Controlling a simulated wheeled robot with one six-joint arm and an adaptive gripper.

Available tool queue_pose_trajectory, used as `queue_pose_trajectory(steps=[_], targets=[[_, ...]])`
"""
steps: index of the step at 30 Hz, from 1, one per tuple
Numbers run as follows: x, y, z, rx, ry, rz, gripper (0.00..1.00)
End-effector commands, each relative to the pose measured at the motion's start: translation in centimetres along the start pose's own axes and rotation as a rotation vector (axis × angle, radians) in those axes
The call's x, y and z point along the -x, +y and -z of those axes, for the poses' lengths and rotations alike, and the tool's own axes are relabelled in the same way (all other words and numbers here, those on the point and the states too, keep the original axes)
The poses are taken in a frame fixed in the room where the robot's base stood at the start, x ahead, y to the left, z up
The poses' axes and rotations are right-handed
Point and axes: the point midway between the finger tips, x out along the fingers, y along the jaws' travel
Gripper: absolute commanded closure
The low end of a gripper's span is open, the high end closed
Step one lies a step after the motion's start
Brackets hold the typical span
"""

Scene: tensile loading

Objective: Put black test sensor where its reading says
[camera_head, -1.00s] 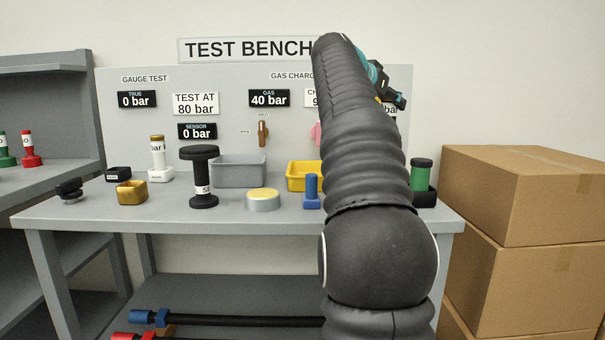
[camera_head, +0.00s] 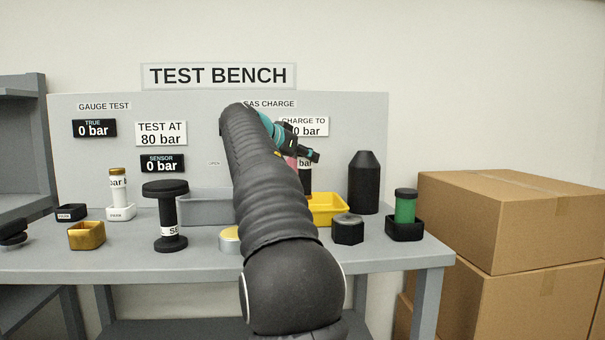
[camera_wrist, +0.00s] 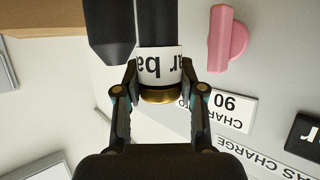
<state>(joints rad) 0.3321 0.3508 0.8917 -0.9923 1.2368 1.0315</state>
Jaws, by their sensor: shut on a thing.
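My gripper (camera_head: 314,156) is raised in front of the right part of the bench panel. In the wrist view my gripper (camera_wrist: 161,90) is shut on a black sensor (camera_wrist: 157,28) with a white band and a brass end. The band shows only "bar"; the number is hidden. The sensor (camera_head: 305,182) also shows below the gripper in the head view. A black holder (camera_head: 71,213) stands empty at the bench's left. A white holder (camera_head: 121,214) holds a white sensor (camera_head: 117,190) with a brass top.
A brass tray (camera_head: 86,236), black spool-shaped weight (camera_head: 166,215), grey bin (camera_head: 205,208) and yellow bin (camera_head: 328,208) stand on the bench. Right are a black hex block (camera_head: 347,230), black bottle (camera_head: 364,183) and green cylinder (camera_head: 405,206). Cardboard boxes (camera_head: 500,215) flank the bench.

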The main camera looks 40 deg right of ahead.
Motion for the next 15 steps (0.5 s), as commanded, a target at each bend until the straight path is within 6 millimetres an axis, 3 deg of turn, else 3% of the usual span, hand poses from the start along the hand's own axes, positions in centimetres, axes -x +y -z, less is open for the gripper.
queue_pose_trajectory(steps=[15], targets=[[-1.5, -0.4, -4.0, -0.001, 0.002, 0.000, 1.00]])
